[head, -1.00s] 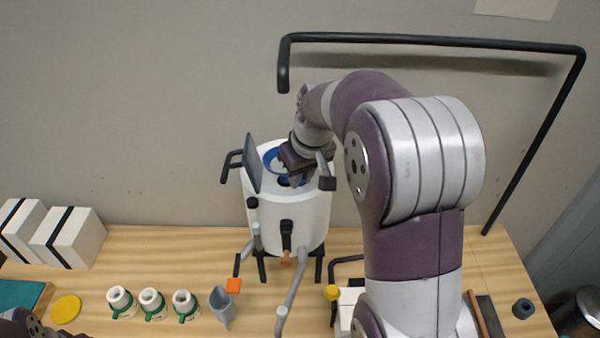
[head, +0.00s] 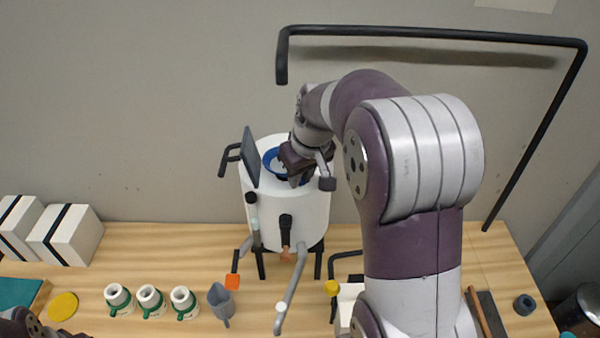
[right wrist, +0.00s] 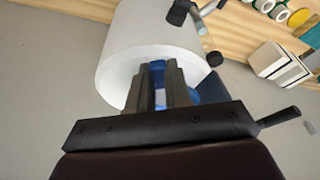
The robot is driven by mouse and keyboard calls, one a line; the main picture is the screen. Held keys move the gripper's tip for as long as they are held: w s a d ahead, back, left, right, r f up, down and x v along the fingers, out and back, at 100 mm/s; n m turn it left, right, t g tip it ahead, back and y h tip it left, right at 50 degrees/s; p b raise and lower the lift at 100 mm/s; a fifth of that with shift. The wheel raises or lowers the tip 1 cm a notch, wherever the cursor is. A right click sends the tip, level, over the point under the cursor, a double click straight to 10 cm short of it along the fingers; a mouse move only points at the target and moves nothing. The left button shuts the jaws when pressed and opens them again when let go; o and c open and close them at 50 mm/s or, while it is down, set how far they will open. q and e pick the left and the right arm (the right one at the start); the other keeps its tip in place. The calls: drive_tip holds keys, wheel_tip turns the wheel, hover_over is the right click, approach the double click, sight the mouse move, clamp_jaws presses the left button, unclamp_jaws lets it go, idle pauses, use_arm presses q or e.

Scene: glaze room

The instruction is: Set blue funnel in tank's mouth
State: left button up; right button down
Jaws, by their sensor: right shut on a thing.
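The white tank (head: 298,215) stands on dark legs near the back of the table, with its round mouth on top and a dark lid (head: 250,157) raised at its left. The blue funnel (head: 268,160) is at the tank's mouth, partly hidden by my right gripper (head: 297,181). That gripper is shut on the funnel; in the right wrist view, blue shows between its fingers (right wrist: 160,88). I cannot tell whether the funnel rests fully in the mouth. Dark parts of my left arm show at the bottom left corner; its jaws cannot be made out.
Several white-and-green cups (head: 150,301) and a grey jug (head: 221,303) stand in front of the tank. A bent grey pipe (head: 291,287) sticks out from the tank's front. A black frame (head: 430,40) rises behind my right arm. White boxes (head: 66,236) stand at left.

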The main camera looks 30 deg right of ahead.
drive_tip(key=shift+f, duration=0.25)
drive_tip(key=shift+f, duration=0.1)
idle(0.3)
drive_tip(key=shift+f+b, duration=0.25)
drive_tip(key=shift+b, duration=0.2)
drive_tip(key=c, duration=1)
unclamp_jaws()
drive_tip(key=shift+r, duration=0.1)
